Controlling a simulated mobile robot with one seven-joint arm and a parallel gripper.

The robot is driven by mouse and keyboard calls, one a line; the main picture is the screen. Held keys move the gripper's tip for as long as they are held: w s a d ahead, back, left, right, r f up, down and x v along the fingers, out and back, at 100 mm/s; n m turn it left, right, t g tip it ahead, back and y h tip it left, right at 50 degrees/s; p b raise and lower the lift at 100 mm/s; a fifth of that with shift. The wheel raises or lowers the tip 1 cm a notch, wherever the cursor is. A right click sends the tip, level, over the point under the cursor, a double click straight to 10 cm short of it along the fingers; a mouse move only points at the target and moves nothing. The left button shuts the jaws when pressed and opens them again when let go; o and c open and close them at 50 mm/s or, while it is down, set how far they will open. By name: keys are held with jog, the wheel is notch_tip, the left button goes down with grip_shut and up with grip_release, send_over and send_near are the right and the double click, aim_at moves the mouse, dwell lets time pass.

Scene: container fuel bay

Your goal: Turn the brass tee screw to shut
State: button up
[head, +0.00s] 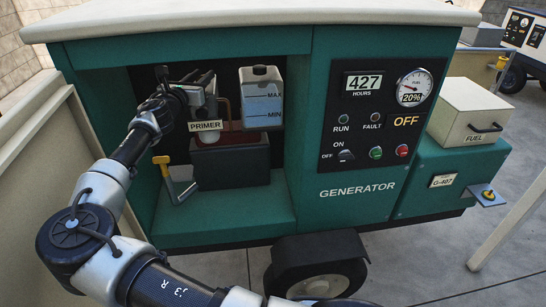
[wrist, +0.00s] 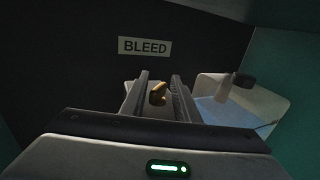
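The brass tee screw (wrist: 158,94) shows in the wrist view below a BLEED label (wrist: 145,47). My gripper (wrist: 158,96) points at it, with one finger on each side and a narrow gap showing beside the screw. The fingers look open and not closed on the screw. Whether the tips reach past its crossbar is hard to tell. In the head view my gripper (head: 190,92) is inside the generator's open bay, above the PRIMER label (head: 206,126). There the screw cannot be made out behind the arm.
A white tank with blue liquid (head: 262,95) stands right of my gripper; it also shows in the wrist view (wrist: 240,105). Below are a dark box (head: 232,181) and a yellow-tipped lever (head: 166,170). The bay walls and top enclose the space. The control panel (head: 384,105) is farther right.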

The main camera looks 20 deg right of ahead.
jog(key=n+t+y+b, duration=0.1)
jog(key=n+y, duration=0.1)
jog(key=n+t+y+b, duration=0.1)
jog(key=y, duration=0.2)
jog(key=shift+d+n+t+y, duration=0.15)
jog(key=shift+n+t+y, duration=0.15)
jog(key=shift+n+t, duration=0.1)
jog(key=d+p+v, duration=0.1)
jog(key=p+v, duration=0.2)
jog(key=v, duration=1.5)
jog(key=s+d+f+m+g+h, duration=0.1)
jog(key=s+d+f+m+g, duration=0.3)
jog(key=d+f+m, duration=0.2)
jog(key=s+d+f+m+g+h, duration=0.2)
jog(key=d+f+m, duration=0.5)
jog(key=d, duration=0.4)
jog(key=shift+s+f+g, duration=0.6)
jog(key=shift+s+g, duration=0.25)
jog(key=shift+g, duration=0.35)
